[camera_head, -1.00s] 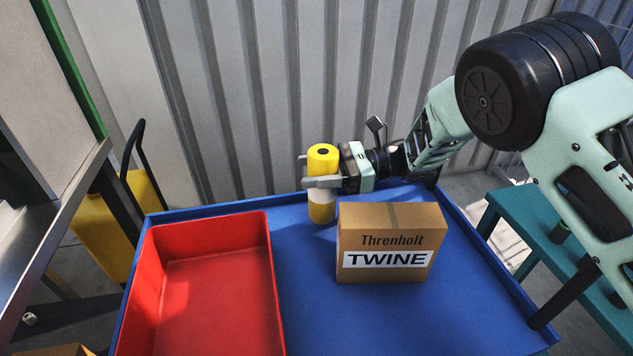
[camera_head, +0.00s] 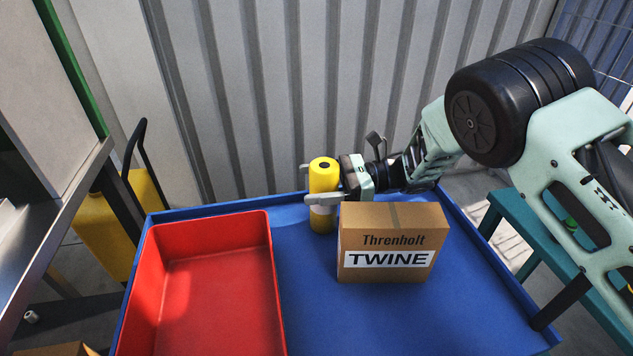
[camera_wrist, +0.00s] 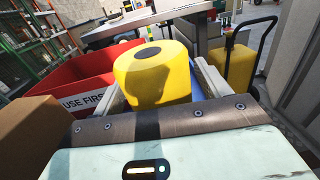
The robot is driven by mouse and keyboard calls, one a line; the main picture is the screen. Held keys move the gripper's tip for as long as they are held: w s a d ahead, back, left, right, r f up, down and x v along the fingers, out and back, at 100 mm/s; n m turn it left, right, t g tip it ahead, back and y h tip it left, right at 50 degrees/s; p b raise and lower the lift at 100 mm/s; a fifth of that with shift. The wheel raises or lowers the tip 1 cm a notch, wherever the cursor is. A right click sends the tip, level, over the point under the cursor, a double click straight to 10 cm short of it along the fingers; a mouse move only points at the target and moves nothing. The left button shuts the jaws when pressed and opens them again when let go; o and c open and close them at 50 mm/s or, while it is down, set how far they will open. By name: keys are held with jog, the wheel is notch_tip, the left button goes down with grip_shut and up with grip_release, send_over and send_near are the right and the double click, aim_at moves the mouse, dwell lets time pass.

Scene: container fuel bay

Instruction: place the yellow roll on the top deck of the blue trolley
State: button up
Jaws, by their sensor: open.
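The yellow roll (camera_head: 323,178) has a pale band around its lower middle and a dark hole in its top. It stands upright on the blue trolley's top deck (camera_head: 310,295), near the back rim, just left of the cardboard box. My gripper (camera_head: 311,184) comes in level from the right, one finger in front of the roll and one behind. The jaws are open around it. In the wrist view the roll (camera_wrist: 152,78) sits between the two fingers, with a gap at the right finger. The near finger hides part of the roll's band.
A red bin (camera_head: 205,290) fills the deck's left side. A cardboard box (camera_head: 392,243) marked TWINE stands right of the roll, close to my gripper. A corrugated wall (camera_head: 300,90) rises behind. The deck's front and right are bare. A teal bench (camera_head: 550,235) stands at right.

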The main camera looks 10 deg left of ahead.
jog(key=b+v, duration=0.1)
jog(key=v, duration=0.6)
jog(key=shift+d, duration=0.25)
jog(key=shift+w+r, duration=0.1)
